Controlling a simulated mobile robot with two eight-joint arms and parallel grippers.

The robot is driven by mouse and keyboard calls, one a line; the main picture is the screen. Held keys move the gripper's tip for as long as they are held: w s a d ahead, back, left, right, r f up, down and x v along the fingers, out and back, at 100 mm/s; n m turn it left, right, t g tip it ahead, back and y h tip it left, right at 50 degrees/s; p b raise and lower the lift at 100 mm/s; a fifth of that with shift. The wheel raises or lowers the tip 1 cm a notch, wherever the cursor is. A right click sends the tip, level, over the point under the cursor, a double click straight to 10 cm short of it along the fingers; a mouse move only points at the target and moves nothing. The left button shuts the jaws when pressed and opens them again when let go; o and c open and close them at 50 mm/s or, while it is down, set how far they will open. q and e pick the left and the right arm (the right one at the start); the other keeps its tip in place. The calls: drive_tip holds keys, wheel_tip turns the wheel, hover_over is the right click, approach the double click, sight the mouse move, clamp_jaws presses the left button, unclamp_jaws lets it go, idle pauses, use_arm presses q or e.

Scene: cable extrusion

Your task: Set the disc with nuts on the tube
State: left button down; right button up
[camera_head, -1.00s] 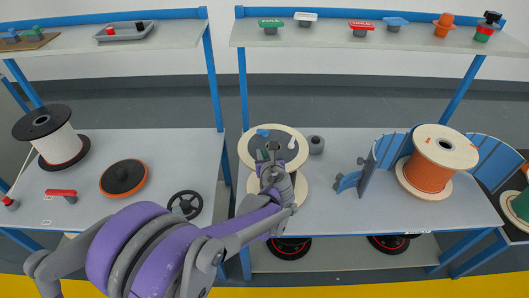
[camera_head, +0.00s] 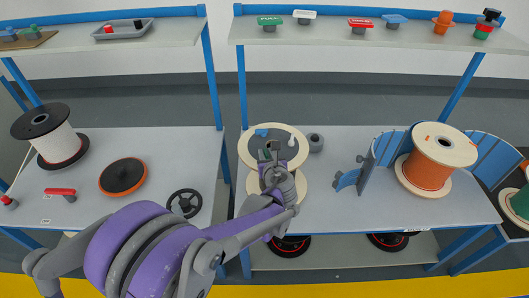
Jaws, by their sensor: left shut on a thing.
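A pale beige disc (camera_head: 247,149) with a dark grey middle is at the centre of the table. My left gripper (camera_head: 271,157) is shut on it at its lower middle, with a small blue piece and a small white piece showing inside the rim. A second pale round flange (camera_head: 302,189) is below and behind my gripper, partly hidden by my arm. The tube and the nuts cannot be made out clearly, and I cannot tell whether the disc touches anything beneath it. My right gripper is not in view.
A small grey cylinder (camera_head: 316,143) stands just right of the disc. An orange cable spool (camera_head: 428,172) stands by blue curved panels (camera_head: 391,148) at right. On the left table are a white spool (camera_head: 59,145), an orange-black disc (camera_head: 123,178) and a black handwheel (camera_head: 184,203).

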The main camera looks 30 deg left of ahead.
use_arm(q)
drive_tip(key=shift+s+d, duration=0.25)
drive_tip(key=shift+d, duration=0.6)
drive_tip(key=shift+d, duration=0.25)
idle(0.3)
drive_tip(key=shift+d, duration=0.45)
drive_tip(key=shift+f+b, duration=0.4)
drive_tip(key=shift+f, duration=0.05)
drive_tip(key=shift+w+r, duration=0.1)
drive_tip(key=shift+r, duration=0.1)
idle(0.3)
